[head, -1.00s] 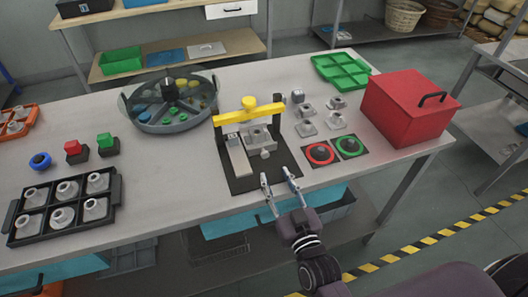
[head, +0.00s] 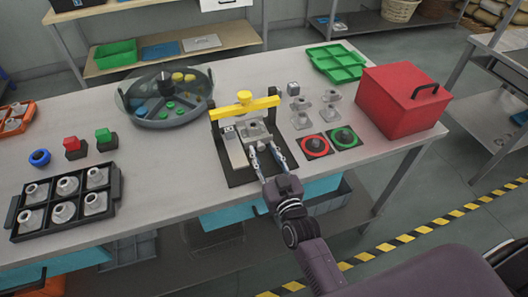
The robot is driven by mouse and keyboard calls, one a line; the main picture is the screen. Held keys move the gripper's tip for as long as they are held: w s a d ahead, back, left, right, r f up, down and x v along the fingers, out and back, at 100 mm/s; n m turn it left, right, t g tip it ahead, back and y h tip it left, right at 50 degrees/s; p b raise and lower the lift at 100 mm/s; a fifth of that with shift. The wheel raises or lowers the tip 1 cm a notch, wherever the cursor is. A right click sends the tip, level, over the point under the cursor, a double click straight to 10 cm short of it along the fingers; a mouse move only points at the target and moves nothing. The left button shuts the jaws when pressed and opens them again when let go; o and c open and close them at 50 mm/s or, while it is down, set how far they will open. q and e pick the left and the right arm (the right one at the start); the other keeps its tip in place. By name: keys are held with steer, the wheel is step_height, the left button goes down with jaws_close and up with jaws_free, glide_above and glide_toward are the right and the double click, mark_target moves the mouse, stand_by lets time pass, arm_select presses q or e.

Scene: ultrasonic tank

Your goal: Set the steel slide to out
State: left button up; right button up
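A fixture on a black base plate (head: 239,179) stands at the table's front middle, under a yellow crossbar (head: 245,104). The steel slide (head: 255,131), a grey metal block, sits in it under the bar. A light grey strip (head: 237,152) lies along its left side. My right gripper (head: 265,149) reaches in from the front. Its two fingers are apart, one on each side of the slide's front end, where the small knob is. The knob is mostly hidden between the fingers, and I cannot tell whether they touch it. My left gripper is not in view.
A red box (head: 400,103) stands at the right, with round red (head: 314,145) and green (head: 344,138) buttons near the fixture. Several metal parts stand behind the buttons. A round tank (head: 166,110) is behind left; a black tray (head: 66,203) of fittings is front left.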

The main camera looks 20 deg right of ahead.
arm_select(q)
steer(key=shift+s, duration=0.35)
arm_select(e)
jaws_close()
steer(key=shift+s, duration=0.4)
arm_select(q)
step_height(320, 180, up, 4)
steer(key=p, duration=0.4)
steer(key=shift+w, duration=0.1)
arm_select(e)
steer(key=s, duration=1)
steer(key=shift+s+d, duration=0.2)
